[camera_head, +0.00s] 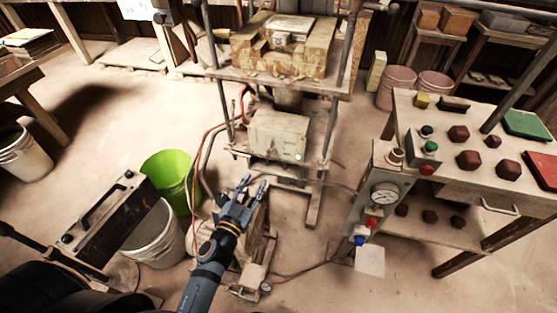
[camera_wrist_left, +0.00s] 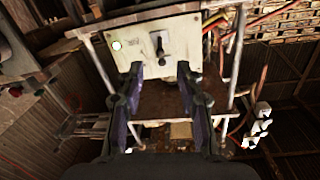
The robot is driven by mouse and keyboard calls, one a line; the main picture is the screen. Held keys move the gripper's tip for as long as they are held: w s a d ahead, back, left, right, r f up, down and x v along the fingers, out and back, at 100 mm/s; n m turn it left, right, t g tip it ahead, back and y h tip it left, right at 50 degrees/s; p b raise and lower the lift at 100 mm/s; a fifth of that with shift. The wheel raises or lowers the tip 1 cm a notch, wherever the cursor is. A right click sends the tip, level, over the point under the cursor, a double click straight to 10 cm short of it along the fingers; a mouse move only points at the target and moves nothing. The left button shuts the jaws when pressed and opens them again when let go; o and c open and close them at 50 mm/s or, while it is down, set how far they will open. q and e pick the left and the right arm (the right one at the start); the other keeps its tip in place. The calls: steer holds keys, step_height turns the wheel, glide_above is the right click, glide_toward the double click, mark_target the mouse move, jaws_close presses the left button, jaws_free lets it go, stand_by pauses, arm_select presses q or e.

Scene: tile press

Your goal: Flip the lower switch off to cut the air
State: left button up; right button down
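A worn pale control box (camera_head: 278,135) is mounted low on the press frame. In the left wrist view the same box (camera_wrist_left: 143,40) shows a dark lever switch (camera_wrist_left: 161,48) near the middle of its face. My left gripper (camera_head: 254,181) is just below and in front of the box, fingers apart and empty. In the wrist view its fingertips (camera_wrist_left: 159,70) lie either side of the switch's line, seemingly short of it. My right gripper is out of view.
A green bucket (camera_head: 168,175) and a white bucket (camera_head: 157,240) stand left of my left arm. Red hoses (camera_head: 203,150) run beside the press.

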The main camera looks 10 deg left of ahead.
mark_target(272, 151)
arm_select(q)
steer(key=w+d+r+p, duration=0.1)
steer(key=w, duration=0.9)
steer(key=shift+w+d, duration=0.25)
steer(key=shift+w, duration=0.05)
steer(key=shift+c, duration=0.6)
jaws_close()
